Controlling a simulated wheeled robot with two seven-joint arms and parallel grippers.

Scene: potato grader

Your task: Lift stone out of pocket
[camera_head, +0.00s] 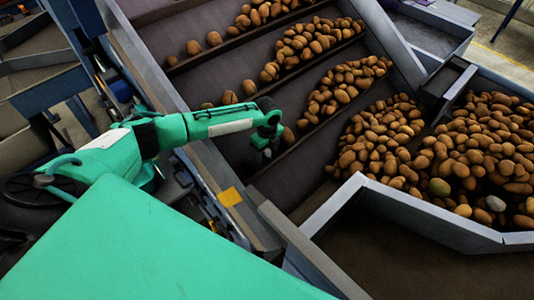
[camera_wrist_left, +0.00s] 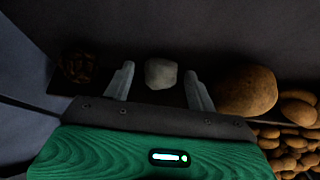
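A pale grey stone (camera_wrist_left: 161,73) lies in a pocket of the conveyor in the left wrist view. My left gripper (camera_wrist_left: 159,70) is open, with one finger on each side of the stone and a small gap at both sides. In the head view my left gripper (camera_head: 265,152) points down over the dark conveyor (camera_head: 300,180) near its left edge, and I cannot make out the stone beneath it. A brown potato (camera_wrist_left: 247,91) lies just right of the right finger. My right gripper is not in view.
A dark brown lump (camera_wrist_left: 78,67) lies left of the fingers. Rows of potatoes (camera_head: 340,85) lie between the conveyor's cross bars. A larger heap (camera_head: 480,150) at right holds a greenish potato (camera_head: 439,187) and a grey lump (camera_head: 495,203). A metal side wall (camera_head: 200,155) runs beside my arm.

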